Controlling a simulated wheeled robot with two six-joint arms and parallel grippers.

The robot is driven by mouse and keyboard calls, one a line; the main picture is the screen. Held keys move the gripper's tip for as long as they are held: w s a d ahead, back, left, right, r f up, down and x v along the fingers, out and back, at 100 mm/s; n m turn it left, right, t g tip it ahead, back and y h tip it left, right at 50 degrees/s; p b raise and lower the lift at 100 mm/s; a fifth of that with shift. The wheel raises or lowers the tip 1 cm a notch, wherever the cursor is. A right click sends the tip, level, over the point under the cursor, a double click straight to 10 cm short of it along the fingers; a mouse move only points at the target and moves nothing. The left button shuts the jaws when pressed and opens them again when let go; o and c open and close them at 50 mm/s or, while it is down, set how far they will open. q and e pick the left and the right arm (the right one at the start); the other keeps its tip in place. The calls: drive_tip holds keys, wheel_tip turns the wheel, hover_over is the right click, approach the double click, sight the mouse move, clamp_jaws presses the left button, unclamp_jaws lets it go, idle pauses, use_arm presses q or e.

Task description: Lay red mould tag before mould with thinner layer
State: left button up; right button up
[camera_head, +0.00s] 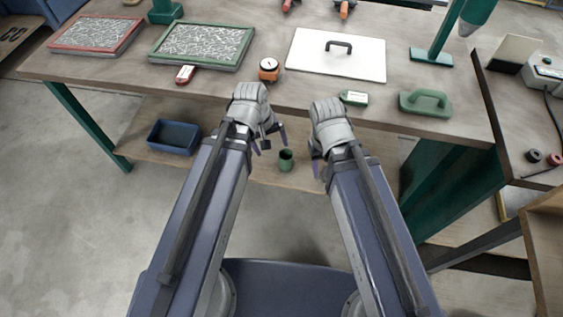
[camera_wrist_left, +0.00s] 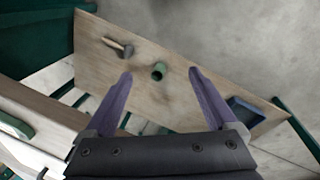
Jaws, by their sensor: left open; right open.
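The red-framed mould (camera_head: 97,34) lies at the table's far left, filled with whitish fibre. The green-framed mould (camera_head: 201,44) lies to its right, also filled with fibre. I cannot tell which layer is thinner. The red mould tag (camera_head: 185,74), with a white label, lies on the table just before the green-framed mould. A green tag (camera_head: 354,98) with a white label lies near the front edge, before the white board. My left gripper (camera_head: 268,143) is open and empty at the table's front edge. My right gripper (camera_head: 315,165) is open and empty to its right.
An orange-and-white round gauge (camera_head: 268,69) stands near the green-framed mould. A white board (camera_head: 336,55) with a black handle and a green float (camera_head: 425,103) lie to the right. The lower shelf holds a blue tray (camera_head: 174,136) and green cup (camera_head: 286,160); a hammer (camera_wrist_left: 118,46) also shows there.

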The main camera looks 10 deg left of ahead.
use_arm(q)
drive_tip(key=s+d+m+g+y, duration=0.1)
drive_tip(key=s+d+m+y, duration=0.2)
drive_tip(key=m, duration=0.5)
drive_tip(key=s+d, duration=0.1)
drive_tip(key=s, duration=0.1)
drive_tip(key=shift+s+f+m+g, duration=0.15)
drive_tip(key=shift+s+m+g, duration=0.15)
drive_tip(key=shift+s, duration=0.1)
drive_tip(key=shift+a, duration=0.1)
idle(0.5)
